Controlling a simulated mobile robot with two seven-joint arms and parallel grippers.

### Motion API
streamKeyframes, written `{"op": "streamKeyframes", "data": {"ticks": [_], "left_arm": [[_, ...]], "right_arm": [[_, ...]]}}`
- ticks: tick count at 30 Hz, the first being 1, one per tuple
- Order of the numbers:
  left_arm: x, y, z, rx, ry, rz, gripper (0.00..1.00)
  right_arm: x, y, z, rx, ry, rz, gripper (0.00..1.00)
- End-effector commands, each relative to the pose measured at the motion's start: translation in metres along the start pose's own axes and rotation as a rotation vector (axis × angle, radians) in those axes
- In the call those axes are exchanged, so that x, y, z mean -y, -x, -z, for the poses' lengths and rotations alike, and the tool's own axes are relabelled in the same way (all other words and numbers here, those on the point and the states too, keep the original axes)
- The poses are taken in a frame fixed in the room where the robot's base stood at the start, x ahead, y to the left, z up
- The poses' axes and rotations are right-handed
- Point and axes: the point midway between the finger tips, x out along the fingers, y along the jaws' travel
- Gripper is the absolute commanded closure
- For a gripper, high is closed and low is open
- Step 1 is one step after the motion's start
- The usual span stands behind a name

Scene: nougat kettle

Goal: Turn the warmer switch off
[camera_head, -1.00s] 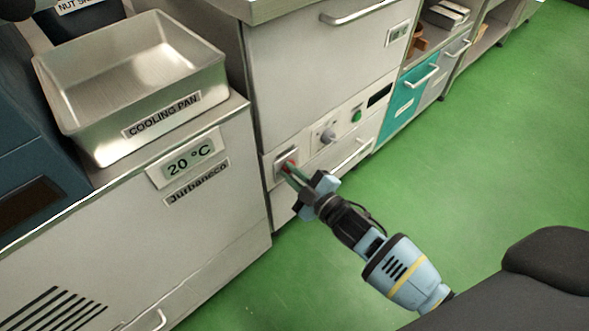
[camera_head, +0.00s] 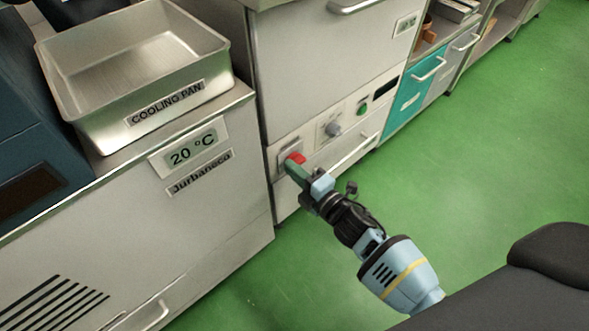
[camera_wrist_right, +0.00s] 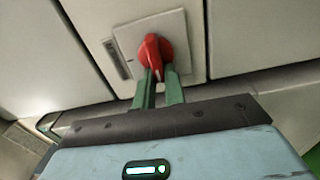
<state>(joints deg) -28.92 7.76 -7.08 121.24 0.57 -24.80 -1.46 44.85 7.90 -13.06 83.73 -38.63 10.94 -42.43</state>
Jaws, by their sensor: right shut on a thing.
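The warmer switch is a red knob (camera_head: 294,159) on a light square plate low on the front of the cabinet. In the right wrist view the red knob (camera_wrist_right: 155,55) stands out from its plate (camera_wrist_right: 183,40), with a small white mark near its lower end. My right gripper (camera_head: 292,167) reaches the switch, and its green fingers are shut on the knob. In the right wrist view the fingertips (camera_wrist_right: 158,78) sit on the knob's lower part and hide some of it. My left gripper is not in view.
Right of the switch are a grey knob (camera_head: 333,129), a green button (camera_head: 362,109) and a dark display (camera_head: 383,93). A drawer handle (camera_head: 354,152) lies below them. A cooling pan (camera_head: 215,75) stands on the left counter. Green floor (camera_head: 480,140) is clear to the right.

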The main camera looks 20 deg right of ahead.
Motion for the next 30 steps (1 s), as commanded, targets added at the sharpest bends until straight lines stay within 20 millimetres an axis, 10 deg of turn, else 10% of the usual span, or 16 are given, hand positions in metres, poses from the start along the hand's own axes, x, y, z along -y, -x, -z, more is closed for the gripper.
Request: {"op": "streamKeyframes", "data": {"ticks": [18, 24, 30], "left_arm": [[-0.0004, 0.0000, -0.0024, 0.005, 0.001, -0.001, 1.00], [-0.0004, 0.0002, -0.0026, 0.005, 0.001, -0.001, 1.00], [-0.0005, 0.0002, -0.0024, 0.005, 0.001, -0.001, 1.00]], "right_arm": [[0.0015, 0.0005, -0.0018, 0.003, 0.046, 0.003, 1.00], [0.0014, 0.0003, -0.0013, 0.002, 0.045, 0.002, 0.66], [0.0010, 0.0001, -0.0007, 0.001, 0.044, 0.001, 0.66]]}}
